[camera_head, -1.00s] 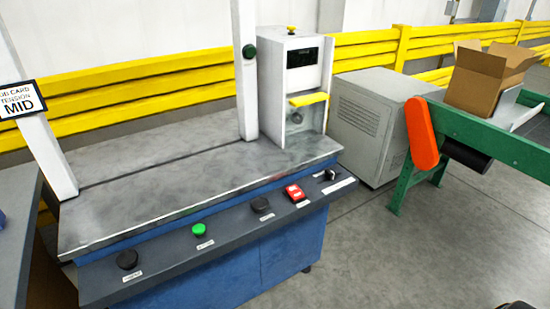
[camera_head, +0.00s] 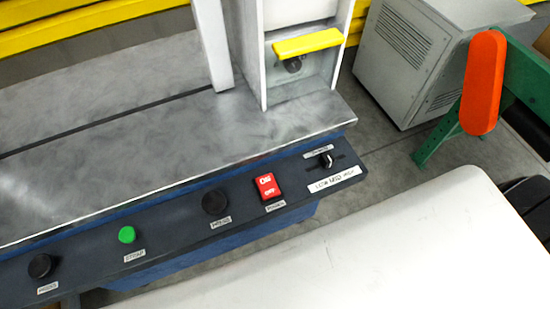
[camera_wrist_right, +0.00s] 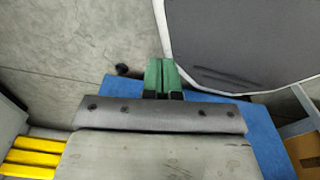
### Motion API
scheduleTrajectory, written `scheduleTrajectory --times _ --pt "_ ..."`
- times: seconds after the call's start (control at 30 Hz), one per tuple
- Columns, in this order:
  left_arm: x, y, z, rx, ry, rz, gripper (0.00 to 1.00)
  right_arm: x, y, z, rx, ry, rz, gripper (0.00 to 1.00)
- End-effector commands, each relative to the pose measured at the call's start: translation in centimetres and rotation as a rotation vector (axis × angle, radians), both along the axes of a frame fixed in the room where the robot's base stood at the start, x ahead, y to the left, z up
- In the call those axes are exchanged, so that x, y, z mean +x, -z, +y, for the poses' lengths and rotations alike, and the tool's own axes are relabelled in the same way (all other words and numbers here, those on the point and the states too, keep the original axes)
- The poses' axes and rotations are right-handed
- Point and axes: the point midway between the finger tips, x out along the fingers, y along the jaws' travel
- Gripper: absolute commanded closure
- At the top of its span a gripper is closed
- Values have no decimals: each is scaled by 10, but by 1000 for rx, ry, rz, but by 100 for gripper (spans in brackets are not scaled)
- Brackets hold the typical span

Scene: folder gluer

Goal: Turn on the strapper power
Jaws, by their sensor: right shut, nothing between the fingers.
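The strapper's red power switch (camera_head: 268,187) is on the dark sloping control panel (camera_head: 175,222) in the head view, right of the middle. It reads ON at its upper end and OFF below. I cannot tell which way it is pressed. My right gripper (camera_wrist_right: 161,64) shows only in the right wrist view, its green fingers together and empty. It is apart from the switch, which I cannot make out in that view. My left gripper is not in view.
On the panel, a black knob (camera_head: 215,202) and a green button (camera_head: 127,235) lie left of the switch, and a small selector (camera_head: 325,160) lies right of it. A large white surface, probably my right arm, fills the lower right. A grey cabinet (camera_head: 415,60) stands behind.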

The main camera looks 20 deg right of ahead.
Motion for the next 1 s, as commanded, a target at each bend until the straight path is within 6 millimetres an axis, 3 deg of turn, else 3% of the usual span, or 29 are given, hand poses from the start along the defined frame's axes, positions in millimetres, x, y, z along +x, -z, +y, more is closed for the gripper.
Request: scheduleTrajectory --times 0.17,0.27,0.43,0.57,0.7,0.83,1.0 --pt "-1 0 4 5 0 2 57 -2 0 6 7 1 5 100" --pt "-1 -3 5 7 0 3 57 6 -5 3 3 3 -6 100" --pt "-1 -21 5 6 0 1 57 53 -42 9 7 3 -41 100" --pt "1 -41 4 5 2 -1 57 106 -99 19 17 0 -80 100" --pt "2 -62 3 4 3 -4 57 156 -175 30 29 -6 -120 100" --pt "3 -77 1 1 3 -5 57 187 -246 37 40 -15 -152 100" --pt "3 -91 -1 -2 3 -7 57 206 -316 44 52 -24 -180 100"
